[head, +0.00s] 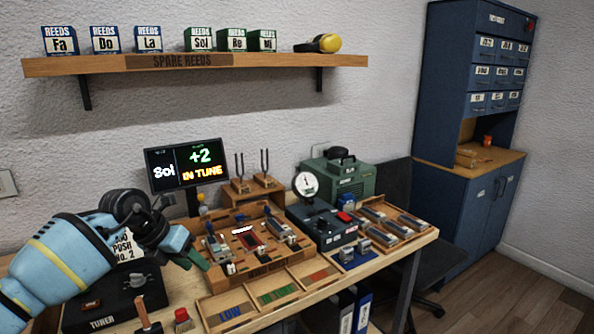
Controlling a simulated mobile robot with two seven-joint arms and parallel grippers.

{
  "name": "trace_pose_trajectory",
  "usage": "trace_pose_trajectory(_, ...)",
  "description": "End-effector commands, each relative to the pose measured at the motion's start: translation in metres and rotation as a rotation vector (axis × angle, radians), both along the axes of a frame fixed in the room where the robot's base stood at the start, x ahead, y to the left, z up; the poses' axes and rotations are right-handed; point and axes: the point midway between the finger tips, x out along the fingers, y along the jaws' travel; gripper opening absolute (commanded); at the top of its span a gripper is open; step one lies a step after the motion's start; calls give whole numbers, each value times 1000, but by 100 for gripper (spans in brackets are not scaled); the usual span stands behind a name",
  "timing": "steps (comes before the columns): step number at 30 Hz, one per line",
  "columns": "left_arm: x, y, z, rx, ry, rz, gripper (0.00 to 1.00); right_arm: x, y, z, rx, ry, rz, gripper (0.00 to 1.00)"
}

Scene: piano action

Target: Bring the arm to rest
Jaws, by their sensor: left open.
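My left arm (72,258), light blue with a yellow band, reaches in from the left over the workbench. Its dark wrist leads to my left gripper (186,256), which is open. My right gripper is not in view.
The black tuner box (108,306) is partly hidden by my arm. A monitor (187,165) reading "Sol +2 IN TUNE" stands behind. A gauge (306,185), green machine (340,178) and parts tray (394,222) are to the right. A shelf (225,64) hangs above.

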Motion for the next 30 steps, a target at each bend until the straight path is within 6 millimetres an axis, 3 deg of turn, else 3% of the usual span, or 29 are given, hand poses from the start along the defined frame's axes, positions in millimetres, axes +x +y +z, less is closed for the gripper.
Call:
trace_pose_trajectory(3, -21, -48, -32, -175, 36, -46, 43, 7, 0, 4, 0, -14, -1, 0)
trace_pose_trajectory(9, -67, -125, -69, -554, 113, -51, 43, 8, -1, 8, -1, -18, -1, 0)
trace_pose_trajectory(15, -112, -172, -85, -932, 214, 61, 43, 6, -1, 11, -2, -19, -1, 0)
trace_pose_trajectory(22, -150, -185, -99, -1320, 347, 335, 43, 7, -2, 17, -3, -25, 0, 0)
trace_pose_trajectory(30, -191, -154, -138, -1657, 512, 820, 43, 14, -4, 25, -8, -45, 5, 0)
